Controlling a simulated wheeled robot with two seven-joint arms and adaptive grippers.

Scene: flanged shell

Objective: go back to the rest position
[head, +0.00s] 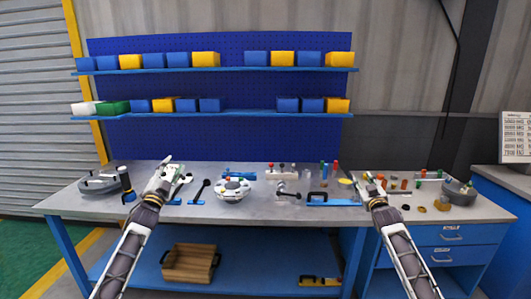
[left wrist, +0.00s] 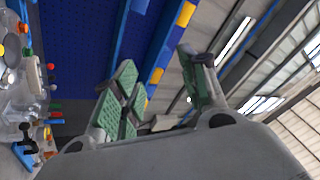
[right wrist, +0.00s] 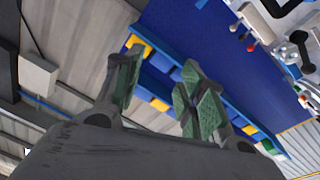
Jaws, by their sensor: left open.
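My left gripper (head: 171,171) is over the left part of the grey workbench (head: 260,207). In the left wrist view its green-padded fingers (left wrist: 160,90) stand apart with nothing between them. My right gripper (head: 368,184) is over the right part of the bench. In the right wrist view its green-padded fingers (right wrist: 155,85) are also apart and empty. A round flanged shell (head: 232,190) with coloured spots on top sits on the bench between the two grippers, apart from both.
Blue and yellow bins (head: 206,59) line two shelves on the blue pegboard (head: 230,92). A black-handled tool (head: 126,182) and a grey round fixture (head: 98,184) stand at the bench's left. A blue-based fixture (head: 330,200) is right of centre. A wooden crate (head: 190,263) sits below.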

